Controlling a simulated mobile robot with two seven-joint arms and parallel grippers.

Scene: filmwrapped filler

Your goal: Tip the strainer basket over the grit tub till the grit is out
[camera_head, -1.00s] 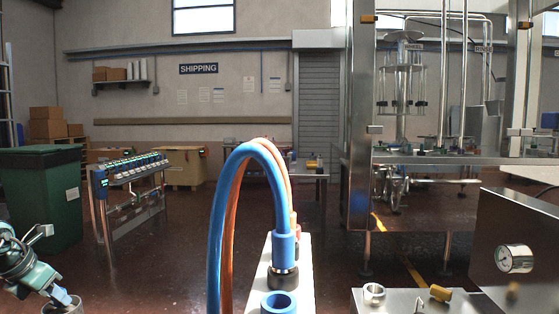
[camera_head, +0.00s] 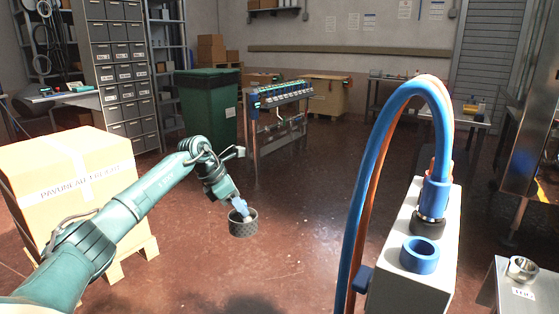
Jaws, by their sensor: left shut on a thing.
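My left gripper (camera_head: 240,209) reaches down from the left arm in the middle of the view. Its pale fingers are shut at the rim of a small dark grey round cup, which looks like the strainer basket (camera_head: 243,227). The basket hangs roughly upright above the red-brown floor. What is inside it is too small to tell. I cannot make out a grit tub in this view. My right gripper is not in view.
A white block (camera_head: 408,272) with looped blue and orange hoses stands close on the right. A carton (camera_head: 70,180) on a pallet is at left. A green bin (camera_head: 207,108) and a rack (camera_head: 283,96) stand behind. A metal ring (camera_head: 522,269) sits on a steel table at right.

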